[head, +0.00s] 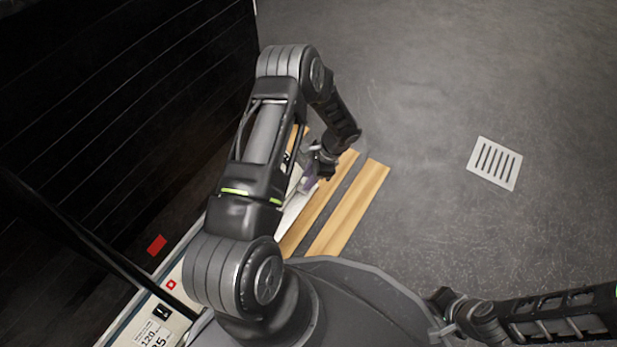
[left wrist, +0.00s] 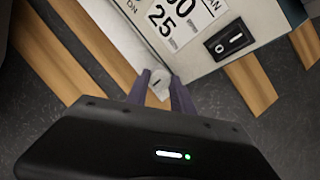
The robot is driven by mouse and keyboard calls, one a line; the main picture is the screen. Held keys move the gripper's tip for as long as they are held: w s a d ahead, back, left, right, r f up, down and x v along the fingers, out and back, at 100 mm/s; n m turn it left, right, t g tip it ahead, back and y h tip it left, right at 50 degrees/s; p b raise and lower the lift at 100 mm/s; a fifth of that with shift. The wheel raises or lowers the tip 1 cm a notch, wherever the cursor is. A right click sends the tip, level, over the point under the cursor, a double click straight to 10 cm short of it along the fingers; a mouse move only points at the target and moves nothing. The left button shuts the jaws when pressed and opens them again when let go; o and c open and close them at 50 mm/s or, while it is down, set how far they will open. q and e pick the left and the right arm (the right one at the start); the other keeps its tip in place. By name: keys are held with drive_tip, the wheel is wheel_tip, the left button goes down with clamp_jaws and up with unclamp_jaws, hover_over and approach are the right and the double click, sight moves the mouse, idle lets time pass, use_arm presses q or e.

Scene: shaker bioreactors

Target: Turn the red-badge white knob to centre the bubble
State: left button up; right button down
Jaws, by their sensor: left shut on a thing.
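In the left wrist view, a small white knob (left wrist: 160,86) with a dark mark sits at the corner of a white-grey machine (left wrist: 200,58). The two purple fingers of my left gripper (left wrist: 161,90) are on either side of the knob, shut on it. In the head view my left gripper (head: 311,180) is low beside the machine's pale edge (head: 294,213), and my arm hides most of the machine. No red badge shows by this knob, and no bubble is visible. My right gripper (head: 445,313) is at the bottom right, its jaws unclear.
Wooden slats (head: 348,208) lie on the grey floor beside the machine. The machine has a black switch (left wrist: 229,38) and a number panel (left wrist: 180,20). Another panel (head: 150,333) and a small red-framed badge (head: 171,284) show lower left. A floor grate (head: 494,163) lies right, with open floor around it.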

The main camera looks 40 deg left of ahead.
use_arm(q)
drive_tip(key=shift+m, duration=0.5)
clamp_jaws()
drive_tip(key=shift+r+m+t+y+p, duration=0.1)
drive_tip(key=shift+m+t+y+p, duration=0.2)
drive_tip(key=shift+m+p, duration=0.2)
drive_tip(key=m, duration=0.1)
drive_tip(key=m+t, duration=0.1)
drive_tip(key=m, duration=0.1)
drive_tip(key=shift+s+d+y+p, duration=0.1)
drive_tip(key=shift+s+y+p, duration=0.1)
drive_tip(key=shift+y+p, duration=0.15)
drive_tip(key=shift+m+t, duration=0.4)
drive_tip(key=shift+m, duration=0.7)
drive_tip(key=m+t+b, duration=0.1)
drive_tip(key=m, duration=0.2)
drive_tip(key=shift+s, duration=0.2)
drive_tip(key=shift+s+m+t, duration=0.1)
drive_tip(key=shift+m+t, duration=0.6)
drive_tip(key=shift+m, duration=0.9)
drive_tip(key=o, duration=0.7)
unclamp_jaws()
drive_tip(key=shift+o, duration=0.2)
